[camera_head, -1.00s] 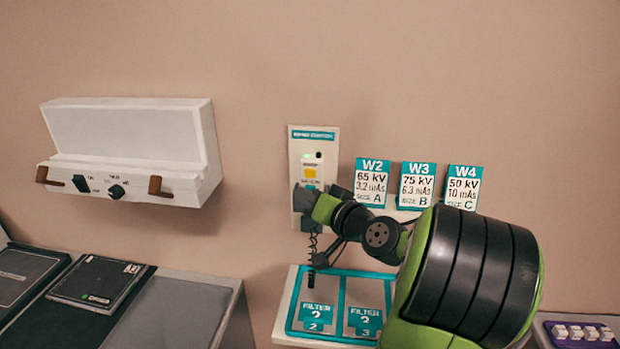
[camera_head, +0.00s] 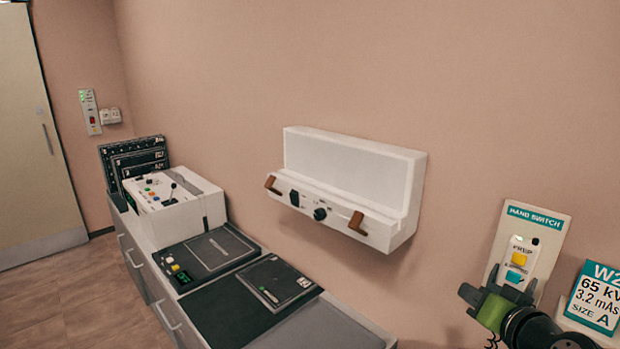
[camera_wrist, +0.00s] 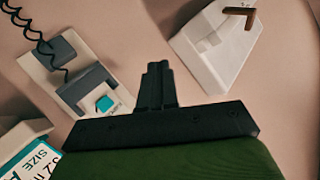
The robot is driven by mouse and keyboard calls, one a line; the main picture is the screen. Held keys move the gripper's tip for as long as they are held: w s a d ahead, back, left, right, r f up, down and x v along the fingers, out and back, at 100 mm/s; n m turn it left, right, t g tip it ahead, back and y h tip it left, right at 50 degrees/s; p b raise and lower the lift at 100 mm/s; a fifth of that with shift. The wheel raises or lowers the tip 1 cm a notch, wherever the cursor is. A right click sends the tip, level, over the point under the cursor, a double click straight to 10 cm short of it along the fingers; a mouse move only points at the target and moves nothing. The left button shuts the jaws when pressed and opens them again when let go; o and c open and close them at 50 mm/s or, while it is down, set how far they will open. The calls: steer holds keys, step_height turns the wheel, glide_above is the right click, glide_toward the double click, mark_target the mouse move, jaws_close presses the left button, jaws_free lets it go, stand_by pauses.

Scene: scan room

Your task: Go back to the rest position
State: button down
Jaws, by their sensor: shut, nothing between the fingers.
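My gripper (camera_head: 474,298) is at the lower right of the head view, low beside the hand switch on the wall. In the wrist view its dark fingers (camera_wrist: 157,82) are together with nothing between them. The hand switch (camera_head: 520,257) is a white handset with a yellow and a teal button on a plate labelled HAND SWITCH. It also shows left of the fingers in the wrist view (camera_wrist: 103,103), with its coiled cord above. The fingers look apart from the handset, though the exact gap cannot be told.
A white wall unit (camera_head: 348,178) with brown handles juts out left of the hand switch. A cabinet holds a control box (camera_head: 175,200) and flat dark panels (camera_head: 272,284). The W2 card (camera_head: 597,298) is at the right edge. Open floor (camera_head: 60,300) lies lower left.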

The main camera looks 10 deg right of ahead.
steer(key=s+a+f+n+g+y, duration=0.1)
steer(key=a+f+n+g, duration=0.25)
steer(key=a, duration=0.75)
steer(key=s+a+n+g, duration=0.1)
steer(key=s+a, duration=0.3)
steer(key=s, duration=0.5)
steer(key=s+a+f+n+g+h, duration=0.1)
steer(key=s+a+g, duration=0.3)
steer(key=s, duration=0.5)
steer(key=shift+s+f+n, duration=0.3)
steer(key=shift+s+n, duration=0.1)
steer(key=shift+n, duration=0.05)
steer(key=shift+a, duration=0.1)
